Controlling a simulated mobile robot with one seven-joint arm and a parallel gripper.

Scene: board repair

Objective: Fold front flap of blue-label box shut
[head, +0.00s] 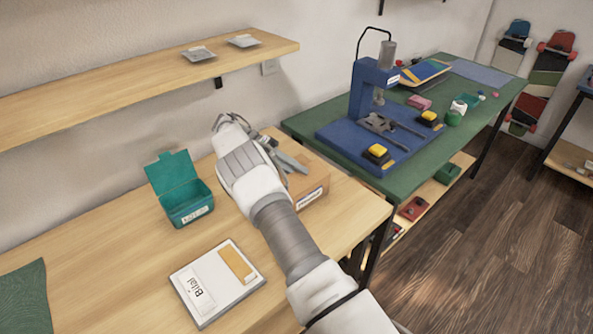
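A brown cardboard box (312,176) stands on the wooden table to the right of my wrist. A small label, whitish with a darker edge, is on its front side; its colour is hard to tell. My gripper (289,162) is over the box's left part, close to its top. I cannot tell whether it touches the box or whether its fingers are open. My forearm and wrist hide the box's left side, and the state of its front flap is not clear.
A teal box (188,207) with its lid raised stands left of my arm. A shelf (150,85) hangs above. The green bench (310,122) with a blue press (372,88) is at right.

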